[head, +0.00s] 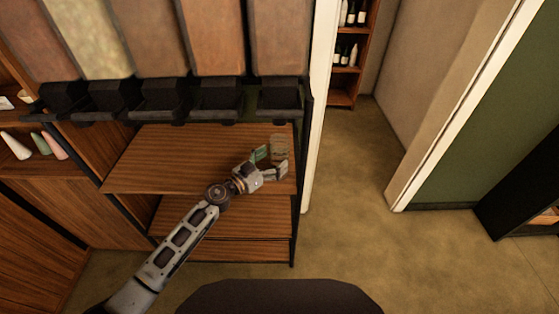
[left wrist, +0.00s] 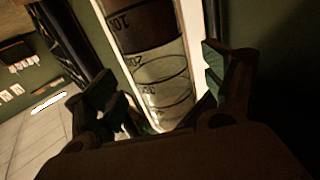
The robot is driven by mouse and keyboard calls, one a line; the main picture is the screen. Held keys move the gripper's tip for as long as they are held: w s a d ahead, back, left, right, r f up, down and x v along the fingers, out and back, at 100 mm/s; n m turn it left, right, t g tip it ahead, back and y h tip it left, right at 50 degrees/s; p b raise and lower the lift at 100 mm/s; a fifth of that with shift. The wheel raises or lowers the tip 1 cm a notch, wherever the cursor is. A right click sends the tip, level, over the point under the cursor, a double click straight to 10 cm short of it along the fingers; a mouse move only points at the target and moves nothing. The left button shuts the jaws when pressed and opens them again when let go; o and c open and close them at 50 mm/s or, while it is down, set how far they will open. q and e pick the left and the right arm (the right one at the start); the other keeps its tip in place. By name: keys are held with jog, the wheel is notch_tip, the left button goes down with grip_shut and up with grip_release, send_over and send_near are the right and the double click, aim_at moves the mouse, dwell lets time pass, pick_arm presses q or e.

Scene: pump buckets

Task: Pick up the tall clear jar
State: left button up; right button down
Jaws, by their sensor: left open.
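The tall clear jar (head: 279,144) stands near the right end of the wooden shelf. In the left wrist view the jar (left wrist: 160,68) is see-through, with dark ring lines and numbers, and a brown part toward the top of the picture. My left gripper (head: 271,160) is open at the jar, reaching in from the front left. In the left wrist view its fingers (left wrist: 158,82) lie on either side of the jar. I cannot tell whether they touch it. The jar's lower part is hard to make out in the head view. My right gripper is not in view.
Several tall dispensers (head: 211,35) with black spouts (head: 222,98) hang above the back of the wooden shelf (head: 160,160). A white post (head: 318,100) stands just right of the shelf. Coloured cones (head: 40,143) stand at the far left. The shelf's left and middle are clear.

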pick_arm(q)
jog(key=x, duration=0.2)
jog(key=shift+w+d, duration=0.25)
jog(key=shift+d, duration=0.05)
jog(key=shift+w+d, duration=0.25)
jog(key=shift+w, duration=0.05)
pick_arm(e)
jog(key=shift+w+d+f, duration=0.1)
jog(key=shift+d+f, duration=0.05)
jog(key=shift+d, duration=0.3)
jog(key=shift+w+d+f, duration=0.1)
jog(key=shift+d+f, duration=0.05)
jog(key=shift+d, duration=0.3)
